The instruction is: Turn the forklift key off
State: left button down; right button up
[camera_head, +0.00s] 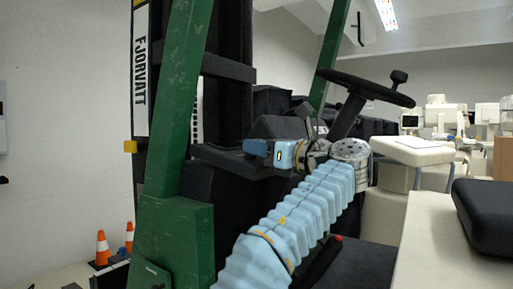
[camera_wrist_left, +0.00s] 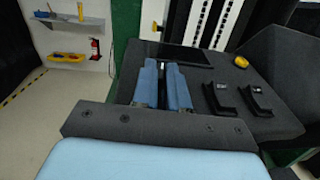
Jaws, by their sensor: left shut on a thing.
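The forklift key itself cannot be made out; my left gripper's blue fingers hide the spot at the dashboard. In the left wrist view the left gripper (camera_wrist_left: 162,70) reaches down onto the dark dashboard (camera_wrist_left: 228,76), its two fingers close together with a thin gap. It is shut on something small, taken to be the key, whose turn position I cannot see. In the head view the left gripper (camera_head: 270,152) is at the dashboard, left of the black steering wheel (camera_head: 370,88). My right gripper is not in view.
A yellow knob (camera_wrist_left: 240,62) and two black levers (camera_wrist_left: 218,101) stand on the dashboard right of my fingers. The green forklift post (camera_head: 178,110) rises left of my arm. The black seat (camera_head: 488,215) is at right. Orange cones (camera_head: 102,248) stand on the floor.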

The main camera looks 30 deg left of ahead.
pick_arm(q)
jog(key=shift+w+r+n+g, duration=0.1)
jog(key=shift+n+g, duration=0.7)
jog(key=shift+g, duration=0.2)
jog(key=c, duration=1.2)
grip_release()
jog(key=shift+c, duration=0.2)
jog(key=shift+a+m+t, duration=0.1)
jog(key=shift+m+t, duration=0.2)
